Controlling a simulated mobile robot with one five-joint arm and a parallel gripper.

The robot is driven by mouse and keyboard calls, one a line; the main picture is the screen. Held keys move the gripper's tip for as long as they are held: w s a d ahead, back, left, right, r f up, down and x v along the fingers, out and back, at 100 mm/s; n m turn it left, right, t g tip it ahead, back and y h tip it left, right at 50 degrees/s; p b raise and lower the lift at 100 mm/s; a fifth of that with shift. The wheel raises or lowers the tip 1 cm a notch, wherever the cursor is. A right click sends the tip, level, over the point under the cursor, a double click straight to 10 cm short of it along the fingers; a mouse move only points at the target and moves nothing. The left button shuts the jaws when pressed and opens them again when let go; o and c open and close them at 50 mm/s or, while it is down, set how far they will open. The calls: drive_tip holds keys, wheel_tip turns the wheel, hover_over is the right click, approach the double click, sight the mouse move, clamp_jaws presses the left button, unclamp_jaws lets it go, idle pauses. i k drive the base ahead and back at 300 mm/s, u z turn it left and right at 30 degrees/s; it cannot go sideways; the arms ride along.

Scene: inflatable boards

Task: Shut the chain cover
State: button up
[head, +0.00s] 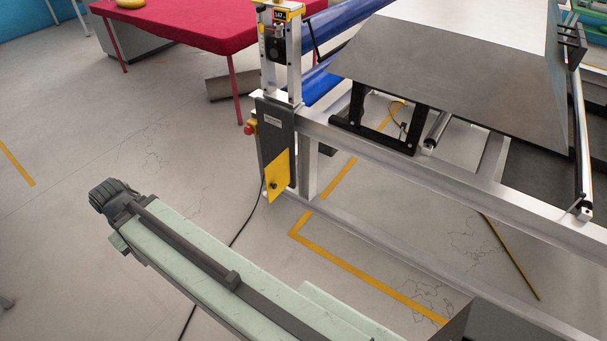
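The chain cover appears to be the small yellow plate (277,172) low on the grey upright housing (276,135) at the end of the machine frame. It has a dark knob near its lower left. Its top edge slants against the housing, so it looks swung out at an angle, but its exact opening is hard to judge. What lies behind the plate is hidden. A pale green beam with a dark rail, which looks like part of my own body, reaches in from the bottom, well apart from the plate. I see no gripper fingers.
The silver machine frame (440,180) runs right from the housing. A red emergency button (249,127) sticks out on the housing's left. A black cable (244,228) lies on the floor. A red-covered table (200,22) stands behind. The floor to the left is clear.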

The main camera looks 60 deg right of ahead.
sight(277, 175)
drive_tip(key=z, duration=1.6)
drive_tip(key=i, duration=1.65)
drive_tip(key=u, duration=0.05)
